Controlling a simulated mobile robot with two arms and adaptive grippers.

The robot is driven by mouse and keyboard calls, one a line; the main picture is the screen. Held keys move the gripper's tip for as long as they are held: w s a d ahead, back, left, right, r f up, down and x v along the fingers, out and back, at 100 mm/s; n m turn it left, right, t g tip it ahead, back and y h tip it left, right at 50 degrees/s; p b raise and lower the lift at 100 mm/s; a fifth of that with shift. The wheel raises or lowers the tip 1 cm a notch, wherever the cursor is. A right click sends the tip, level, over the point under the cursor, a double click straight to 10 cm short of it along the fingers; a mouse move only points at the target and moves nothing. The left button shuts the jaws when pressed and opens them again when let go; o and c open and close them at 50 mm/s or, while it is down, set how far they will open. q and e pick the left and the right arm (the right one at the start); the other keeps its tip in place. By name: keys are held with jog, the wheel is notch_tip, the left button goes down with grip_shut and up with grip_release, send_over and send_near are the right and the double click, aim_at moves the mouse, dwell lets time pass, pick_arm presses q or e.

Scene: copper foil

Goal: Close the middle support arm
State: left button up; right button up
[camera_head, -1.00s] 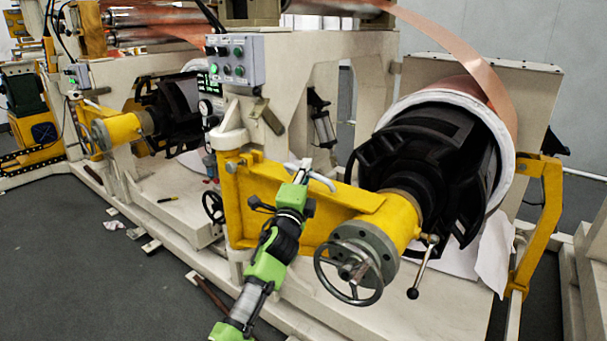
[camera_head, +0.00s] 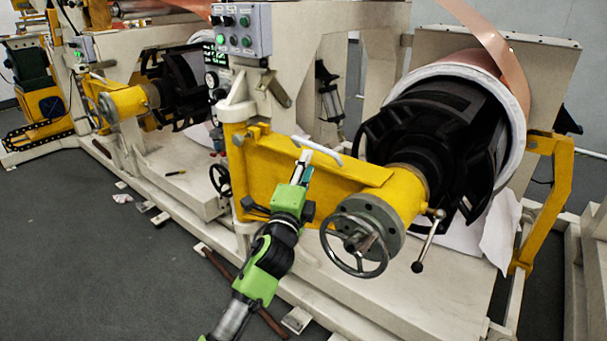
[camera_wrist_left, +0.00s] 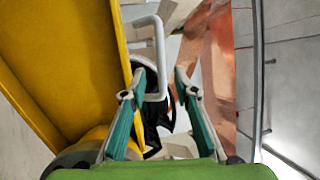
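The middle support arm (camera_head: 345,188) is a yellow beam in the centre of the head view. It stands swung out from the cream frame, with its outer end at the black roll core. A white bent handle (camera_head: 318,149) sits on its top edge; in the left wrist view the handle (camera_wrist_left: 160,55) reaches down between the fingers, and contact cannot be told. My left gripper (camera_head: 303,166) is close to this handle. In the left wrist view its teal fingers (camera_wrist_left: 161,85) are apart, so it is open. My right gripper is not in view.
A grey handwheel (camera_head: 355,244) and a black-knobbed lever (camera_head: 430,240) stick out near the beam's outer end. A control box (camera_head: 240,30) hangs above. Another yellow support arm (camera_head: 120,101) stands at left. Grey floor (camera_head: 90,260) is clear at lower left.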

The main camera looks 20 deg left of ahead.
pick_arm(q)
jog(key=shift+v, duration=1.4)
jog(key=s+f+n+g, duration=0.2)
jog(key=s+f+g, duration=0.15)
jog(key=f, duration=1.25)
jog(key=s+f+n+g+h, duration=0.1)
jog(key=s+f+n+g, duration=0.3)
jog(key=f, duration=1.2)
jog(key=s+f+n+g, duration=0.15)
jog(key=s+f, duration=0.45)
jog(key=f, duration=1)
jog(key=s+a+f+n+g, duration=0.1)
jog(key=s+f+n+g, duration=0.3)
jog(key=s+f, duration=1.35)
jog(key=s+f+n+g, duration=0.1)
jog(key=s+f+g, duration=0.2)
jog(key=s, duration=1.2)
jog(key=s+a+f+n+g, duration=0.1)
jog(key=s+f, duration=0.4)
jog(key=s, duration=1)
jog(key=shift+a+n+g, duration=0.25)
jog(key=shift+n+g, duration=0.5)
jog(key=shift+g, duration=0.45)
jog(key=shift+s, duration=0.1)
